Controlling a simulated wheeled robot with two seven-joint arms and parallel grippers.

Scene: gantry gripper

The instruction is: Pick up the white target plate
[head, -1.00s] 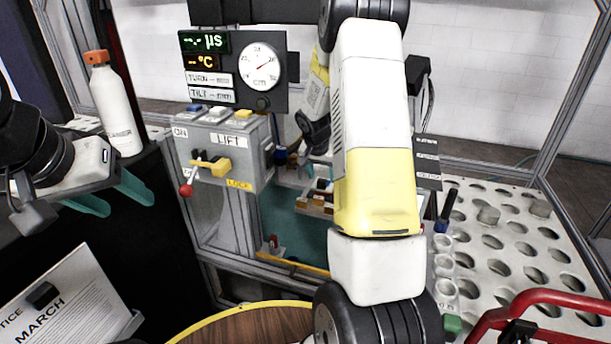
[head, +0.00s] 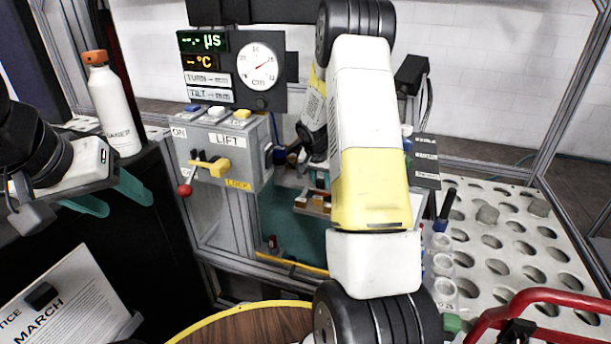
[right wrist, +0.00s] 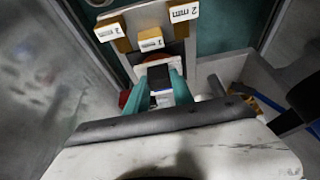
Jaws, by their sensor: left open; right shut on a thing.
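In the right wrist view, the two teal fingers of my right gripper (right wrist: 161,90) are shut on a small dark-topped piece with a white lower part (right wrist: 161,97). I cannot tell whether this piece belongs to the target plate. A pale plate (right wrist: 152,33) with several tan blocks marked in mm lies just beyond the fingertips. In the head view my right arm hides its own gripper. My left gripper (head: 106,197) is open and empty, at the left, in front of the dark cabinet. No separate plate stands out clearly in the head view.
A grey LIFT box (head: 225,155) with a red-knobbed lever stands left of my right arm, a gauge panel (head: 232,70) above it. A perforated white rack (head: 510,235) and red handle (head: 545,300) are at right. An orange-capped bottle (head: 112,105) stands at left.

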